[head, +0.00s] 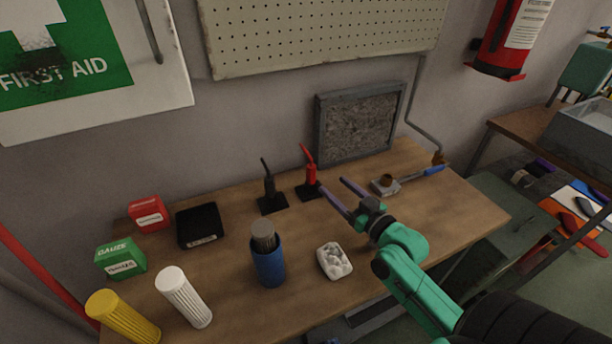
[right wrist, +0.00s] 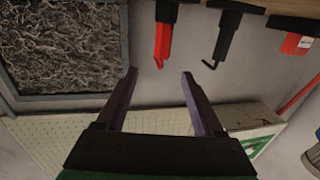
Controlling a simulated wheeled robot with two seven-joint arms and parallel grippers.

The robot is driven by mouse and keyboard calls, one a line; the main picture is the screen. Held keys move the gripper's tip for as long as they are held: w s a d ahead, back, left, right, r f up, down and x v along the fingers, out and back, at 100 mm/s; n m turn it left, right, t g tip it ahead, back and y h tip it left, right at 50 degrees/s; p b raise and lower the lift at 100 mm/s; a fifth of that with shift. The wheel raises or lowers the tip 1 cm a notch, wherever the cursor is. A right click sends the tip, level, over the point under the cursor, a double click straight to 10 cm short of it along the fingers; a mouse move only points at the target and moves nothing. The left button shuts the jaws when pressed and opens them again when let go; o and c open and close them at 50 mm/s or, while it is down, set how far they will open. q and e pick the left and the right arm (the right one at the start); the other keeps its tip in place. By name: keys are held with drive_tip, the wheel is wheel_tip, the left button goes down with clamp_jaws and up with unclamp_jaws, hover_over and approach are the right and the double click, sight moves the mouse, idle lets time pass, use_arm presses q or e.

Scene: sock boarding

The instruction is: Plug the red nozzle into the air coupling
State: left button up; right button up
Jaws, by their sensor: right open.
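The red nozzle (head: 310,172) stands upright in a black holder (head: 307,192) on the workbench, its thin spout tilted. It also shows in the right wrist view (right wrist: 163,42), beyond the fingers and towards the top. My right gripper (head: 332,184) is open and empty, its two purple fingers just right of the red nozzle in the head view and apart from it. My left gripper is not in view.
A black nozzle (head: 269,187) stands in its own holder left of the red one. A framed grey filter panel (head: 359,122) leans on the wall behind. A white tray (head: 334,262), a blue canister (head: 268,266) and a black box (head: 200,225) stand on the bench (head: 455,213).

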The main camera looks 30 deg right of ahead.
sight(310, 164)
drive_tip(key=w+p, duration=0.1)
drive_tip(key=w, duration=0.3)
drive_tip(key=w+a+p, duration=0.1)
drive_tip(key=w, duration=0.4)
drive_tip(key=w+a+r+p, duration=0.1)
drive_tip(key=w, duration=0.3)
drive_tip(key=shift+w+a, duration=0.15)
drive_tip(key=shift+w, duration=0.15)
drive_tip(key=shift+w+f, duration=0.1)
drive_tip(key=shift+f, duration=0.05)
clamp_jaws()
